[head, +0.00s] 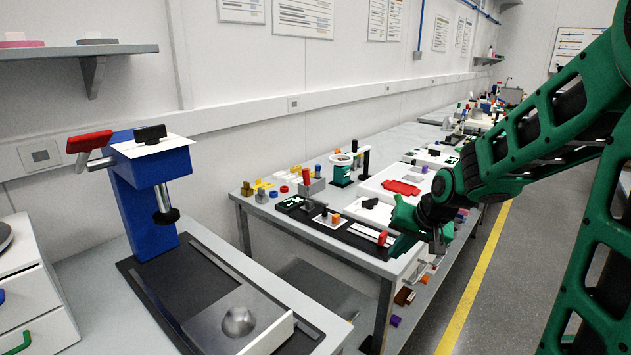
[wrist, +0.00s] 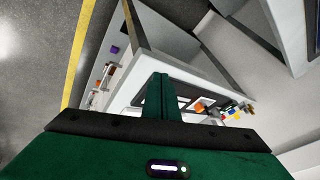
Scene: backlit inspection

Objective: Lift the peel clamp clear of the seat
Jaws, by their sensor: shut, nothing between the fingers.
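I cannot tell for certain which thing is the peel clamp or its seat. In the head view, a blue bench stand (head: 140,195) has a red-ended lever (head: 90,141), a black block (head: 150,134) on a white plate on top, and a metal plunger with a black foot (head: 166,211) hanging below. My gripper (head: 402,218) is well to the right of this stand, near the front corner of the long bench. Its green fingers are shut and empty, and they also show in the wrist view (wrist: 158,98). No clamp is visible between or touching them.
The long bench (head: 245,205) carries several small coloured parts, a green-and-white cup (head: 342,170) and a white tray (head: 385,190) with a red piece. A metal dome (head: 238,321) sits before the stand. The floor with a yellow line (head: 473,275) is clear.

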